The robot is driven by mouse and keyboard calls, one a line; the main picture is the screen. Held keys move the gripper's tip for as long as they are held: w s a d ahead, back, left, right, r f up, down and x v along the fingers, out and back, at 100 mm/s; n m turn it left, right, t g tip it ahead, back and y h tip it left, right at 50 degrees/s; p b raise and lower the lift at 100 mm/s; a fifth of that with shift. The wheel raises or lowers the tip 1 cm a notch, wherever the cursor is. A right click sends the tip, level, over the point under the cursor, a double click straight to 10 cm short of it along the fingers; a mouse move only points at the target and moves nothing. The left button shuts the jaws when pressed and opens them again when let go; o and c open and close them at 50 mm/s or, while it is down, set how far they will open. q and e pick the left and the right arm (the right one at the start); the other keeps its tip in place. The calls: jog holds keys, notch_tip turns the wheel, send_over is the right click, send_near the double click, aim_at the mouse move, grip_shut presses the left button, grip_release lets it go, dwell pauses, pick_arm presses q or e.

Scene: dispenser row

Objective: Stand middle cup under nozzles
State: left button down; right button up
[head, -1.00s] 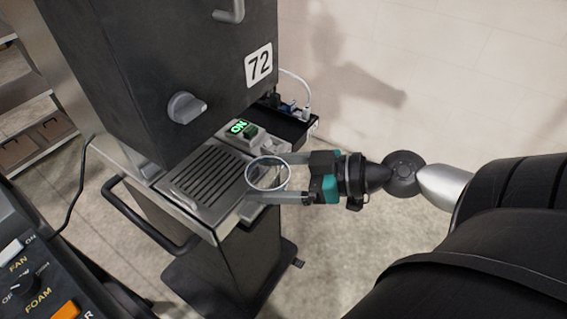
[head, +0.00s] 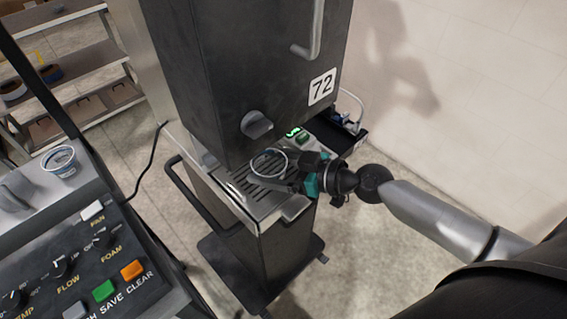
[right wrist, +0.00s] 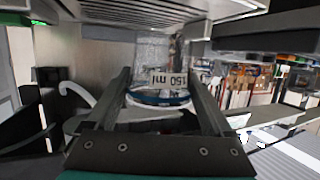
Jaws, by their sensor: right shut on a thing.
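A clear cup (head: 269,164) with a pale rim is held at the front of the dark dispenser (head: 235,75) numbered 72. In the head view it overlaps the slotted drip grille (head: 250,192), below the dispenser body. I cannot tell whether its base touches the grille. My right gripper (head: 277,174) is shut on the cup from the right. In the right wrist view, the cup (right wrist: 165,75) sits between the fingers, with its 150 ml label upside down. The nozzles are hidden in the head view. My left gripper is out of view.
A round knob (head: 257,124) sticks out above the grille, and a dark handle bar (head: 196,207) is at its left. Another cup (head: 60,160) stands on the neighbouring machine with the control panel (head: 90,260). The floor at right is clear.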

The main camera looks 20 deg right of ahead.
aim_at(260, 169)
jog(key=w+a, duration=0.1)
jog(key=w+p, duration=0.1)
jog(key=w, duration=0.1)
jog(key=shift+a, duration=0.4)
jog(key=shift+a+f+b, duration=0.1)
jog(key=shift+f+b, duration=0.65)
jog(key=shift+f, duration=0.1)
jog(key=shift+f+b, duration=0.3)
jog(key=shift+b, duration=0.15)
jog(key=shift+f+b, duration=0.55)
jog(key=shift+b, duration=0.15)
jog(key=o, duration=1.3)
